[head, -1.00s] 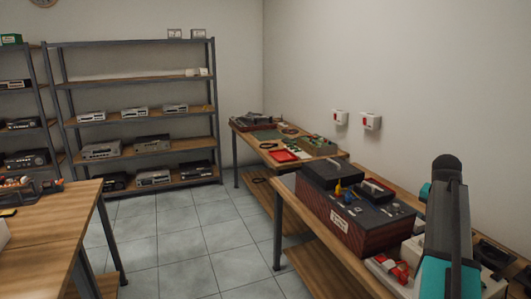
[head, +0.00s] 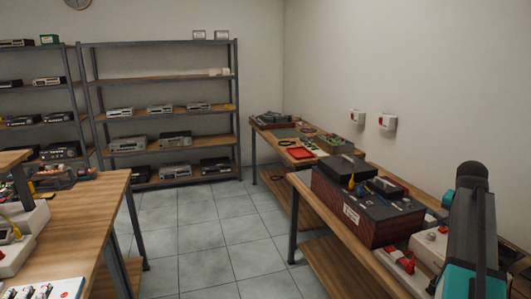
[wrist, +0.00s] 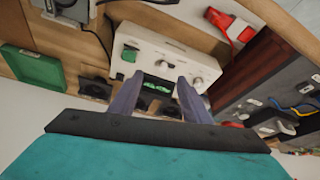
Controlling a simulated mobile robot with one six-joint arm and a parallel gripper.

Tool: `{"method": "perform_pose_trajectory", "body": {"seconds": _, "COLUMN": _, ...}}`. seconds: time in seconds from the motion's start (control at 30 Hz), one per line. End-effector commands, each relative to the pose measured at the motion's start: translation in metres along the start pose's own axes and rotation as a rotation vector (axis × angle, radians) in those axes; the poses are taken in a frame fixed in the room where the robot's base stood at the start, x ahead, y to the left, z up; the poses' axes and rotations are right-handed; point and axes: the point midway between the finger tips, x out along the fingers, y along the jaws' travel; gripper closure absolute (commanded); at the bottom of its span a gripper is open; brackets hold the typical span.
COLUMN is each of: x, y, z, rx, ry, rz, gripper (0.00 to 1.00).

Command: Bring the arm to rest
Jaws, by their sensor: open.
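My gripper (wrist: 160,92) shows in the wrist view with its two grey fingers apart and nothing between them. Past the fingertips is a white device (wrist: 163,55) with knobs and a dark panel holding something green; I cannot tell how far it is from them. In the head view my arm rises at the right edge, over the right workbench (head: 352,262). The gripper itself cannot be made out there.
A dark red-sided case (head: 352,212) stands on the right bench, with a red-and-white device (head: 400,262) near it. A wooden table (head: 85,225) stands at left. Metal shelves (head: 165,132) line the back. The tiled floor (head: 215,245) between is clear.

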Motion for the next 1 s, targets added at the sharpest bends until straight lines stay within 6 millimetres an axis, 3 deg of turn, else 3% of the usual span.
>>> {"method": "perform_pose_trajectory", "body": {"seconds": 0.37, "x": 0.029, "y": -0.035, "z": 0.042, "rx": -0.089, "ry": -0.033, "rz": -0.022, "gripper": 0.57}}
{"method": "perform_pose_trajectory", "body": {"seconds": 0.57, "x": 0.051, "y": -0.063, "z": 0.08, "rx": -0.166, "ry": -0.059, "rz": -0.039, "gripper": 0.57}}
{"method": "perform_pose_trajectory", "body": {"seconds": 0.67, "x": 0.066, "y": -0.081, "z": 0.107, "rx": -0.22, "ry": -0.077, "rz": -0.051, "gripper": 0.57}}
{"method": "perform_pose_trajectory", "body": {"seconds": 1.0, "x": 0.122, "y": -0.146, "z": 0.242, "rx": -0.466, "ry": -0.159, "rz": -0.104, "gripper": 0.57}}
